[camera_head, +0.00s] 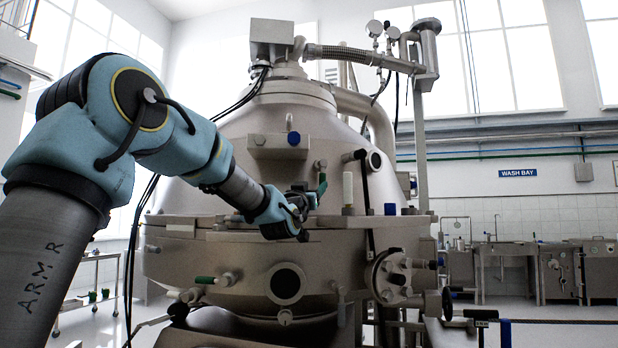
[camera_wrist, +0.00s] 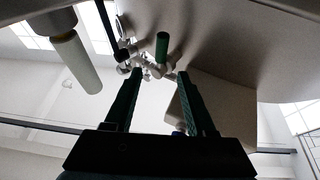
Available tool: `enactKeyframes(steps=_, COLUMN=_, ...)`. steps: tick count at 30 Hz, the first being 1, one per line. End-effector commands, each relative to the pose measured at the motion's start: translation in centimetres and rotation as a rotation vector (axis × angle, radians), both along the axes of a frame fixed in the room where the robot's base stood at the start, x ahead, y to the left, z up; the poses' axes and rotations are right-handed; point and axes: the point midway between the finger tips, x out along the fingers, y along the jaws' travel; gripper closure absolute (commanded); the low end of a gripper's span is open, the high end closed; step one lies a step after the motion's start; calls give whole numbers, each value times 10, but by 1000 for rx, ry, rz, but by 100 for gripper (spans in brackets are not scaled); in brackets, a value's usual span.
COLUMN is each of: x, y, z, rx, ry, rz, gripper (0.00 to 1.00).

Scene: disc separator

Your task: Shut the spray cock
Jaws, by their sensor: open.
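A small cock with a green lever handle (camera_wrist: 161,48) shows in the wrist view, on metal pipework against the separator's pale body. The green handle also shows in the head view (camera_head: 322,184), just beyond my gripper, standing roughly upright. I see no label marking it as the spray cock. My gripper (camera_wrist: 160,76) is open and empty, its two dark green-sided fingers spread on either side of the line to the handle. The handle appears beyond the fingertips, with no contact visible. In the head view my gripper (camera_head: 301,212) hides part of the cock's body.
A white cylindrical handle (camera_head: 347,188) stands right of the green one; a white handle also shows at the left of the wrist view (camera_wrist: 76,62). Another green handle (camera_head: 205,280) sits low on the separator (camera_head: 240,265). A black-tipped lever (camera_head: 357,156) is close by.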

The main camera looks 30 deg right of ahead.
Motion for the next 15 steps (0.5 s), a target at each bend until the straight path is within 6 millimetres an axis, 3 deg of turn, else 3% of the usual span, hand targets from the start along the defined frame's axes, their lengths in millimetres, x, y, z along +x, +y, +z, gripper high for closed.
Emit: enactKeyframes(steps=15, x=55, y=-56, z=35, rx=1, ry=6, rz=1, gripper=44)
